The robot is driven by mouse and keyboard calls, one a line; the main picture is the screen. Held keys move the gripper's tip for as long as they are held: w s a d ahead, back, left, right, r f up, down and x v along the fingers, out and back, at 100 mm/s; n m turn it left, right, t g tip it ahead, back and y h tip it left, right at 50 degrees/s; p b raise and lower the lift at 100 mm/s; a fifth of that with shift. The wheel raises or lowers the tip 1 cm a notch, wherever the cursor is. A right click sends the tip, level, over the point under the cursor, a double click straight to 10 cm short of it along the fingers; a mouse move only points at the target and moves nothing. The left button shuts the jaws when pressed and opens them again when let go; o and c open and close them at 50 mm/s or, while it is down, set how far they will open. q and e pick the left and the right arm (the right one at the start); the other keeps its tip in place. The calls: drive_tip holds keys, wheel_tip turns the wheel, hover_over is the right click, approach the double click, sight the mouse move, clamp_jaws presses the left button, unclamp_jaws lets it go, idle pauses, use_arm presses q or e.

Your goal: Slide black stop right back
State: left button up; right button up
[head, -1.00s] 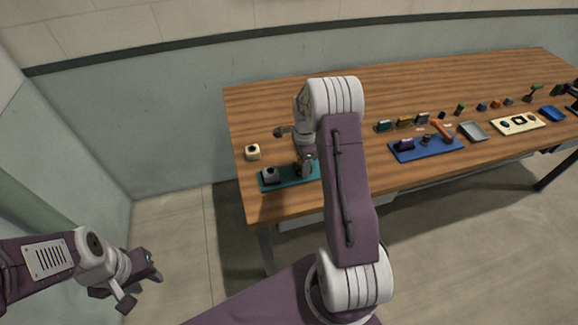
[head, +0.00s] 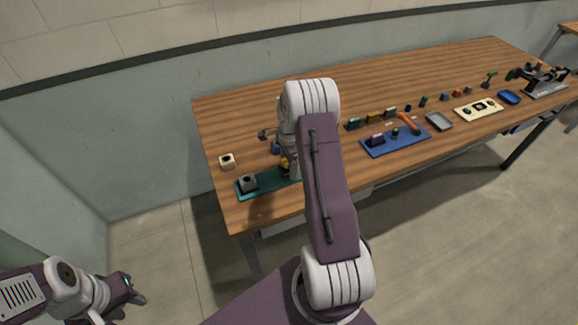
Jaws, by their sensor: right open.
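A teal base plate (head: 268,186) lies near the left front corner of the wooden table. A grey block with a dark round top (head: 248,183) stands on its left end. My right gripper (head: 289,170) points down over the right part of the plate and is open. A small dark and yellow part shows at its fingertips; I cannot tell whether this is the black stop or whether the fingers touch it. My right arm hides the plate's right end. My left gripper (head: 137,296) hangs at the lower left, away from the table; its jaw opening is unclear.
A cream block with a dark hole (head: 227,161) stands behind the plate's left end. To the right are a blue base plate (head: 380,148) with parts on it, a grey tray (head: 439,122), a cream board (head: 466,113) and a blue tray (head: 509,97). The back of the table is clear.

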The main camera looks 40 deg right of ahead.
sight(279, 166)
wheel_tip(279, 166, up, 8)
drive_tip(key=shift+d+r, duration=0.1)
drive_tip(key=shift+r, duration=0.15)
idle(0.4)
drive_tip(key=s+a+r+n, duration=0.2)
drive_tip(key=a+r+n, duration=0.1)
drive_tip(key=a, duration=0.5)
drive_tip(key=s+a+r+n, duration=0.2)
drive_tip(key=a+r+n, duration=0.1)
drive_tip(key=a, duration=0.5)
drive_tip(key=s+a+f+n, duration=0.2)
drive_tip(key=s+f+n, duration=0.1)
drive_tip(key=s+n, duration=0.3)
drive_tip(key=s+a+f+n+t, duration=0.1)
drive_tip(key=s+a+f+n, duration=0.1)
drive_tip(key=s+n, duration=0.4)
drive_tip(key=shift+a+f+n, duration=0.2)
drive_tip(key=shift+f+n, duration=0.4)
drive_tip(key=shift+n, duration=0.6)
